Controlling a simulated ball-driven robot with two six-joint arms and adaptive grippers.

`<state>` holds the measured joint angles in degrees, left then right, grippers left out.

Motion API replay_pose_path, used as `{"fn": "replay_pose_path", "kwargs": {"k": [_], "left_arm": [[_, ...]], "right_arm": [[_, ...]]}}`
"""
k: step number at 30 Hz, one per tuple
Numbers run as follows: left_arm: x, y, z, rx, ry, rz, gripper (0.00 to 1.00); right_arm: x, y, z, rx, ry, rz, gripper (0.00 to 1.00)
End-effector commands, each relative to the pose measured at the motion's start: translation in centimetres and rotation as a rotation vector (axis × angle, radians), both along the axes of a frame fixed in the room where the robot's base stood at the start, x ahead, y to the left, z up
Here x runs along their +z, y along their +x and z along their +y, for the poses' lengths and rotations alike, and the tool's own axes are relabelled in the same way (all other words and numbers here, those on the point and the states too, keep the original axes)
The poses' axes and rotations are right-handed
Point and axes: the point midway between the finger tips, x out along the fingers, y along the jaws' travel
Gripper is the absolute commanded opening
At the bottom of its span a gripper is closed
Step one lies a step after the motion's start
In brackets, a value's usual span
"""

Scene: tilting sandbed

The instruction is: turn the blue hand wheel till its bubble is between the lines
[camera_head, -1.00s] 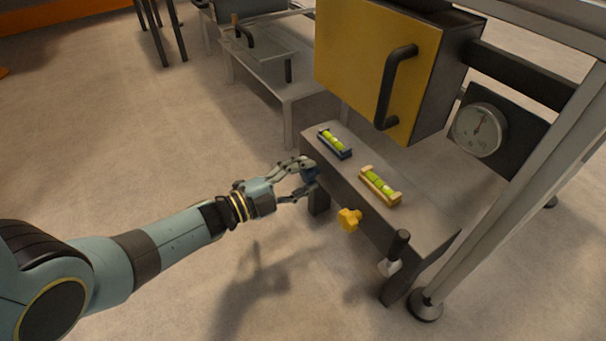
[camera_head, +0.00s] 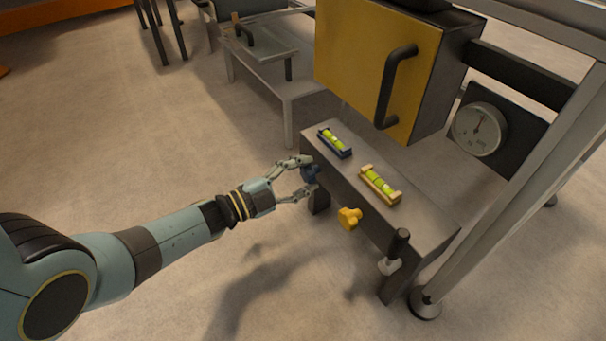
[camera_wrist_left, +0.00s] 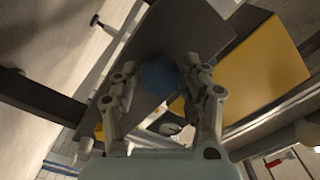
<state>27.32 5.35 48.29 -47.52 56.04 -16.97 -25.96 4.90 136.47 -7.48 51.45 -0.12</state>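The blue hand wheel (camera_head: 310,174) sits on the near left side of the grey sandbed (camera_head: 425,213). It also shows as a blue knob in the left wrist view (camera_wrist_left: 158,75). My left gripper (camera_head: 308,174) has its fingers apart, one on each side of the blue wheel. In the left wrist view (camera_wrist_left: 160,78) the fingers look spread around it; contact is hard to tell. The blue-framed level (camera_head: 346,154) lies on top behind the wheel. Its green vial shows a pale bubble, too small to place against the lines. My right gripper is not in view.
A yellow-framed level (camera_head: 369,190) lies to the right, above a yellow hand wheel (camera_head: 348,218).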

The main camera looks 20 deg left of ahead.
Motion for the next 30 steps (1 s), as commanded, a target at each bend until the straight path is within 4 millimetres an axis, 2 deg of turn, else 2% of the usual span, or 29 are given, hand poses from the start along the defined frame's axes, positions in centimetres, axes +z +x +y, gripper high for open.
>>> {"fn": "replay_pose_path", "kwargs": {"k": [1, 3, 14, 30], "left_arm": [[0.0, 0.0, 0.0, 0.0, 0.0, 0.0, 0.55], [0.0, 0.0, 0.0, -0.001, 0.0, 0.0, 0.64], [0.0, -0.5, 0.3, -0.002, 0.0, 0.0, 0.65], [0.0, -8.6, 6.6, -0.002, 0.0, 0.0, 0.65]], "right_arm": [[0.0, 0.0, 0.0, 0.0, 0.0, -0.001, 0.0], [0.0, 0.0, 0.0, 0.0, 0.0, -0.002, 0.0], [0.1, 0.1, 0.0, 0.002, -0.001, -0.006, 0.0], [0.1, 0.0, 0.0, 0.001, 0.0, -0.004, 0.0]]}}
